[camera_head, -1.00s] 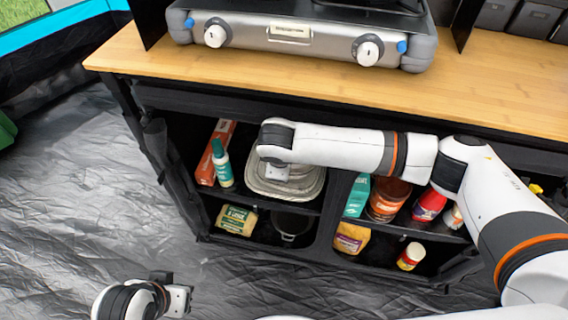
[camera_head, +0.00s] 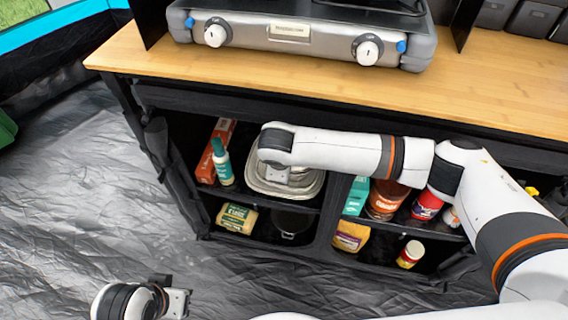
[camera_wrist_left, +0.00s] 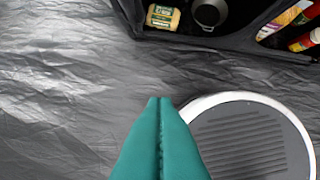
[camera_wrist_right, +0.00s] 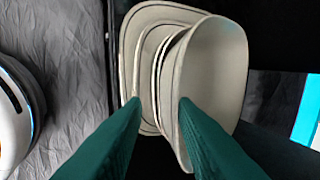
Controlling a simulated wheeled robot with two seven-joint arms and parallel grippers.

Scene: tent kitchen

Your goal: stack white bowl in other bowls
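In the right wrist view the white bowl (camera_wrist_right: 215,75) is the frontmost one, tilted against the other bowls (camera_wrist_right: 150,25), whose rims overlap behind it. My right gripper (camera_wrist_right: 160,101) is open, with one fingertip over the front bowl's inside and the other at the outer side of the rims. I cannot tell whether either finger touches. In the head view the bowls (camera_head: 262,187) sit on the upper left shelf, partly covered by my right arm. My left gripper (camera_wrist_left: 162,100) is shut and empty, low above the floor.
The shelf also holds a teal-capped bottle (camera_head: 222,165) and an orange box (camera_head: 208,160) left of the bowls. A dark pot (camera_head: 290,224) and a yellow package (camera_head: 237,218) are below. Cans (camera_head: 386,199) stand right of the divider. The worktop (camera_head: 300,85) overhangs the shelves. The left floor is clear.

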